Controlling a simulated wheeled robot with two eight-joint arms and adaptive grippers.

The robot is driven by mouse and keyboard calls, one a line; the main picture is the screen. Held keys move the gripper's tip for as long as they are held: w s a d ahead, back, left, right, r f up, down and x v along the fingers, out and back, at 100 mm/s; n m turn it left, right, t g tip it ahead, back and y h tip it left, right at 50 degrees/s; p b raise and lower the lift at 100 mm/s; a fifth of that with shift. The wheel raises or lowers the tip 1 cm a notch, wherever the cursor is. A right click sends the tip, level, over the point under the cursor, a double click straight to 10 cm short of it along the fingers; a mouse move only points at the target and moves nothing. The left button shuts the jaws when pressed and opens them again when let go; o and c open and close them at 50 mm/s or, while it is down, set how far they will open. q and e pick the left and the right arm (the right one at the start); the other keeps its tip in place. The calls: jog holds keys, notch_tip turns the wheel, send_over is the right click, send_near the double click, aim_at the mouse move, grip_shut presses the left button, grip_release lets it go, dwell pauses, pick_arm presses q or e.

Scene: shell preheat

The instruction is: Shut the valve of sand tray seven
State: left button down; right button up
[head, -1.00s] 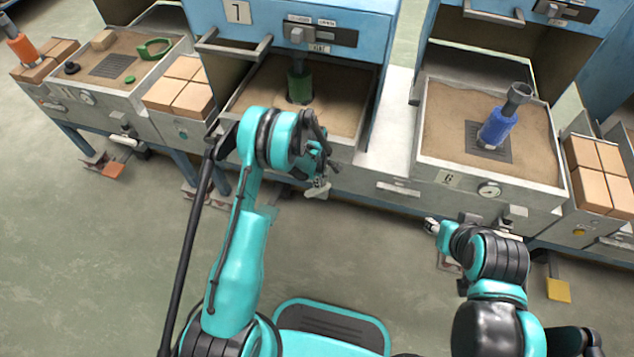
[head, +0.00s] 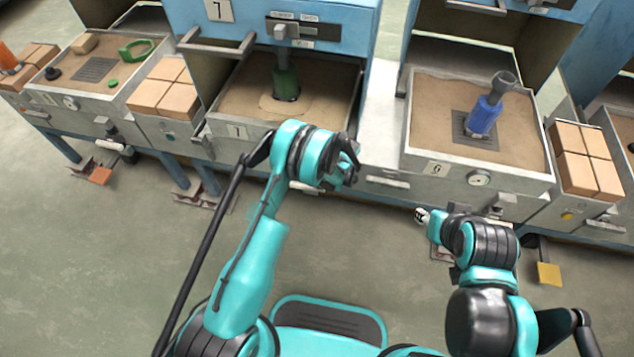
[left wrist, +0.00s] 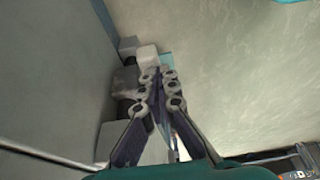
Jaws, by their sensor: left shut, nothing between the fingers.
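Sand tray seven (head: 237,131), marked with a 7 on its front, stands under the blue oven numbered 7 and holds sand with a dark green upright piece (head: 286,86). My left gripper (head: 350,166) is beside the tray's lower right front, partly hidden by my wrist. In the left wrist view its fingers (left wrist: 158,78) are together with nothing between them. I cannot tell the valve's handle position; my arm hides that area in the head view. My right gripper (head: 422,216) is small and unclear below tray six.
Tray six (head: 420,148), with a blue piece (head: 485,116) and a gauge (head: 479,178), stands to the right. Brick stacks (head: 168,95) flank the trays. An orange pedal (head: 100,176) and a yellow one (head: 549,273) are below. The floor at left is clear.

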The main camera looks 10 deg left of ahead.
pick_arm(q)
jog(key=shift+d+f, duration=0.3)
jog(key=shift+f, duration=0.1)
dwell(0.4)
